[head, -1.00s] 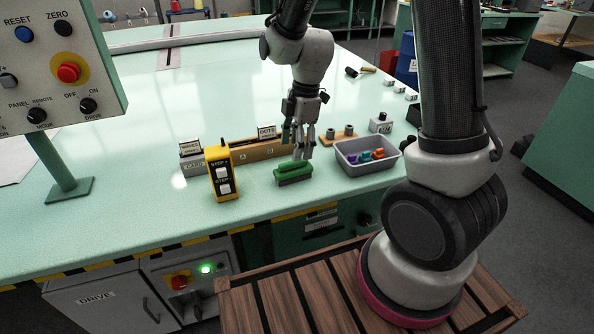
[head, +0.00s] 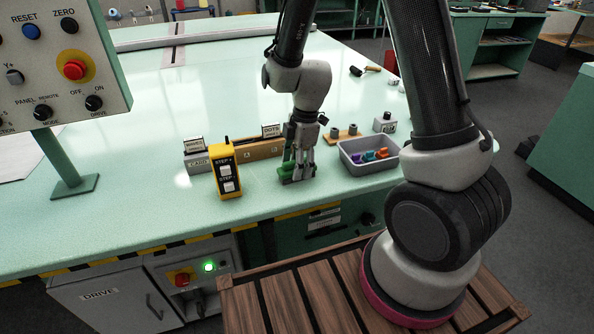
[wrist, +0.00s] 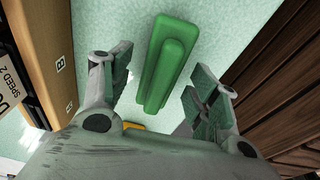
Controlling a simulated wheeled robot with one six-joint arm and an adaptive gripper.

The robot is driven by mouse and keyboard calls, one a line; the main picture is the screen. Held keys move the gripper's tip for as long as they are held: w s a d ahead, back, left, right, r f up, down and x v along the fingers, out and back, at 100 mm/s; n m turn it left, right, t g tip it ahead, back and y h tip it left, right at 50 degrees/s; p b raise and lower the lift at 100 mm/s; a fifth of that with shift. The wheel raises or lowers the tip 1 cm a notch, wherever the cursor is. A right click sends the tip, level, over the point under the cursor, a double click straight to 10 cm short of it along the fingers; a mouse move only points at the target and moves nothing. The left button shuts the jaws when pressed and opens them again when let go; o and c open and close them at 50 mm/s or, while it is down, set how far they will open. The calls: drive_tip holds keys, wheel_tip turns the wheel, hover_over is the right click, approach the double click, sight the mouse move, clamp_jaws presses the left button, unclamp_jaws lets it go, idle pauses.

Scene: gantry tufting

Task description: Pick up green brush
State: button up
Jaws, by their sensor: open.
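The green brush (head: 289,169) lies on the pale green table near its front edge, to the right of the yellow step controller. In the wrist view the green brush (wrist: 167,62) shows as a long green back with a raised handle, running lengthwise between the fingers. My gripper (head: 298,172) is low over the brush and pointing down, partly hiding it in the head view. In the wrist view my gripper (wrist: 160,80) is open, with one finger on each side of the brush and gaps visible. I cannot tell exactly how high the fingertips are.
The yellow step controller (head: 226,172) stands to the left. A wooden card holder (head: 255,150) is behind it. A grey bin (head: 350,164) with coloured pieces is close on the right. The control panel (head: 62,60) overhangs at left. The table's middle is clear.

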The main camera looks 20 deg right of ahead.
drive_tip(key=shift+f, duration=0.2)
drive_tip(key=shift+c, duration=0.2)
drive_tip(key=c, duration=1.1)
wheel_tip(320, 180, up, 10)
drive_tip(key=shift+r, duration=0.25)
